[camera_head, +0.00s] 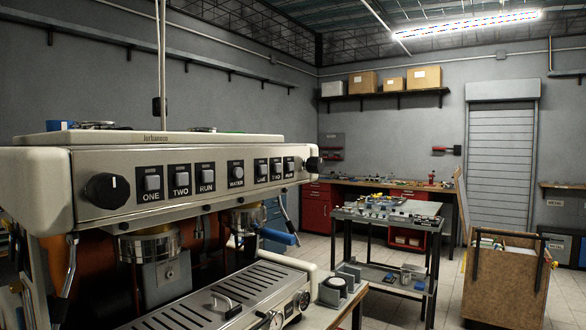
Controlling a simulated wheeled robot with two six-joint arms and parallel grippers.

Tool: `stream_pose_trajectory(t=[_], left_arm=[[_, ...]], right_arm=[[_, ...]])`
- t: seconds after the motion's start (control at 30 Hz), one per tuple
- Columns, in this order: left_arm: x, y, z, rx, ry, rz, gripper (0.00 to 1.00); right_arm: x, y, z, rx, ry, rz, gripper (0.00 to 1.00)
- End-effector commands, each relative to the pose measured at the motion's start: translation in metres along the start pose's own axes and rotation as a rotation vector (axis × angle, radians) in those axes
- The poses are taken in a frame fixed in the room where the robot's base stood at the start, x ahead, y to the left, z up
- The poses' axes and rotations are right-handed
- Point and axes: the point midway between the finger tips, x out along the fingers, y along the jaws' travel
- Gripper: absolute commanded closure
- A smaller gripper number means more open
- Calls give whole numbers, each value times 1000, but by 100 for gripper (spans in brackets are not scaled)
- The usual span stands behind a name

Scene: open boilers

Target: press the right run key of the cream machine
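The cream machine (120,150) fills the left of the head view, its front panel angled toward the right. A row of square keys on black plates runs along the panel: ONE (151,183), TWO (181,180) and RUN (206,177) on the left, then WATER (236,174), then a smaller-looking group of three at the far end. The last of these, the right run key (290,168), sits just left of the far black knob (314,164); its label is too small to read surely. Neither of my grippers shows.
A near black knob (107,190) juts from the panel. Below are a blue-handled portafilter (279,238) and a slotted drip tray (185,312). A dark metal cart (388,214) and a wooden bin (505,285) stand right, with bare floor between.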

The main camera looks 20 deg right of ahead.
Motion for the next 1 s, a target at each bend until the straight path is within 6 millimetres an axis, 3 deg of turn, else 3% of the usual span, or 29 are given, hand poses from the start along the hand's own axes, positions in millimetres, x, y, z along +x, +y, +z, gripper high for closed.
stream_pose_trajectory(t=[0.03, 0.27, 1.0], left_arm=[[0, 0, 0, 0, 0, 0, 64], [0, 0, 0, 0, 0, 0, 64], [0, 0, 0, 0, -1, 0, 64]], right_arm=[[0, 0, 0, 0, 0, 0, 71], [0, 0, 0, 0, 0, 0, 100], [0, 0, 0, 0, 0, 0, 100]])
